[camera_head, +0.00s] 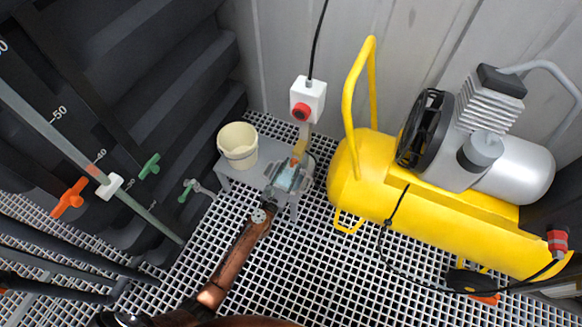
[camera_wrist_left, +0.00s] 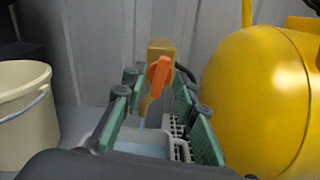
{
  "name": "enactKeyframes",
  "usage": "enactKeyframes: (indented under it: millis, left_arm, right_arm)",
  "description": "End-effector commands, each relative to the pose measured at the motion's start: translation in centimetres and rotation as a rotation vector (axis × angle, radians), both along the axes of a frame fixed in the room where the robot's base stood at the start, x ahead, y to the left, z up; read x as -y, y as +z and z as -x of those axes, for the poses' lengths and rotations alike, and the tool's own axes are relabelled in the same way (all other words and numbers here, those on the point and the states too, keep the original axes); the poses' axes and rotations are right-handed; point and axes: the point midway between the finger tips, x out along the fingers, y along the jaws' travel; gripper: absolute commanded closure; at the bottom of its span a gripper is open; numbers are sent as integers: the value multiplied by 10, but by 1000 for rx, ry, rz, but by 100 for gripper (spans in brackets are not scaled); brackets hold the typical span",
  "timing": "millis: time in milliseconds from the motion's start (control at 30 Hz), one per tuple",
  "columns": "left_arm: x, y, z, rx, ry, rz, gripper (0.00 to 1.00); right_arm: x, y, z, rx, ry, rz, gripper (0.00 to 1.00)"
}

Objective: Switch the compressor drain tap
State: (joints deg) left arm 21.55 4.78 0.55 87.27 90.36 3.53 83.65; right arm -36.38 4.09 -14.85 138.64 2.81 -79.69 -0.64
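A tap with an orange lever (camera_wrist_left: 158,72) on a brass-coloured body (camera_wrist_left: 160,48) shows in the left wrist view, with a thin bluish stream below its spout. In the head view the tap (camera_head: 299,150) is partly hidden by my left gripper (camera_head: 291,168). That gripper is open in the left wrist view (camera_wrist_left: 157,88), its green-padded fingers on either side of the tap in the picture. No clear contact with the lever shows. The yellow compressor (camera_head: 430,212) stands to the right. My right gripper is out of view.
A cream bucket (camera_head: 238,146) stands on a grey stand left of the gripper. A white switch box (camera_head: 308,100) with a red button hangs above the tap. A light basin (camera_wrist_left: 140,138) lies under the spout. Orange (camera_head: 70,197) and green (camera_head: 149,166) valve handles are at left.

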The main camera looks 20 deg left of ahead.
Motion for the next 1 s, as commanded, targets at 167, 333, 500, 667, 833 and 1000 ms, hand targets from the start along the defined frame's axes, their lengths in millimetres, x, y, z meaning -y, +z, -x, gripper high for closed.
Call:
enactKeyframes:
  millis: [167,333,500,667,833,1000]
  left_arm:
    - [0,0,-1,0,1,-1,73]
    - [0,0,-1,0,1,-1,79]
    - [0,1,-1,1,1,-1,91]
    - [0,1,-1,1,1,-1,100]
    - [0,0,-1,0,1,-1,100]
    - [0,0,-1,0,1,-7,100]
  right_arm:
    - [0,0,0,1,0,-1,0]
    - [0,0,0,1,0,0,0]
    - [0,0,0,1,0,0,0]
    - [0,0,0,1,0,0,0]
    - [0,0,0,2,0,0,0]
    - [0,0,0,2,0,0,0]
